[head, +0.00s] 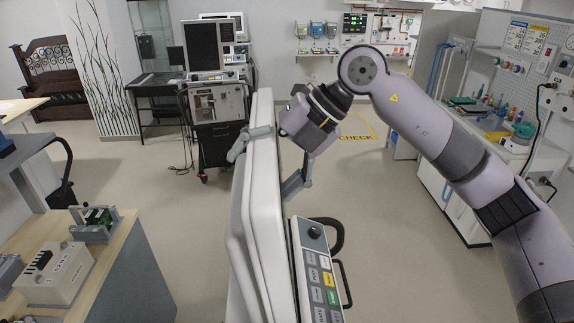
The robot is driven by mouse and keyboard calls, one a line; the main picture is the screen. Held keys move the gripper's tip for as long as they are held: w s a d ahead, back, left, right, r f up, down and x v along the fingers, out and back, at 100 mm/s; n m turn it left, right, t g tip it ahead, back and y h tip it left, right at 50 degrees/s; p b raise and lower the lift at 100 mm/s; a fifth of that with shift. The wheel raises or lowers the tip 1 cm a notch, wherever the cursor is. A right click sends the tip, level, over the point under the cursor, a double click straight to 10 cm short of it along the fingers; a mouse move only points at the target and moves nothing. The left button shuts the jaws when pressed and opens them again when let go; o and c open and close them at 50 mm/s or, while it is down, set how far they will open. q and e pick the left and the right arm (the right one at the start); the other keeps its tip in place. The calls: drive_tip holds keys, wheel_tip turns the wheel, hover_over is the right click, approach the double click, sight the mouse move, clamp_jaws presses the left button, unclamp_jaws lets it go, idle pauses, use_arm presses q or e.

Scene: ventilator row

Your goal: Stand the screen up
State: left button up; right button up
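The screen (264,215) is a thick white panel in the middle of the head view. I see it nearly edge-on, standing steeply upright with its top a little further back. My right gripper (265,170) reaches in from the right above the screen. Its fingers are spread wide, one crossing to the screen's left side and one along its right side. I cannot tell whether either finger touches the panel. The ventilator's control panel (318,275), with white, yellow and green keys and a black knob, shows to the right below the screen. My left gripper is not in view.
A bench (115,262) at the left carries a beige box and a small green-board fixture. A cart (214,135) with monitors stands behind. A workbench (455,210) with tools and a pegboard lies at the right. Open floor surrounds the screen.

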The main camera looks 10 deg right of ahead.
drive_tip(key=shift+s+a+f, duration=0.1)
drive_tip(key=shift+a+f, duration=0.35)
drive_tip(key=shift+f, duration=0.15)
drive_tip(key=o, duration=1.1)
drive_tip(key=c, duration=0.3)
drive_tip(key=shift+c, duration=0.2)
drive_tip(key=shift+d+r, duration=0.1)
drive_tip(key=shift+r, duration=0.2)
drive_tip(key=shift+c, duration=0.2)
drive_tip(key=shift+d+r, duration=0.25)
drive_tip(key=shift+r, duration=0.1)
drive_tip(key=shift+c, duration=0.2)
drive_tip(key=v, duration=1.1)
drive_tip(key=shift+a+r, duration=0.1)
drive_tip(key=shift+c, duration=0.6)
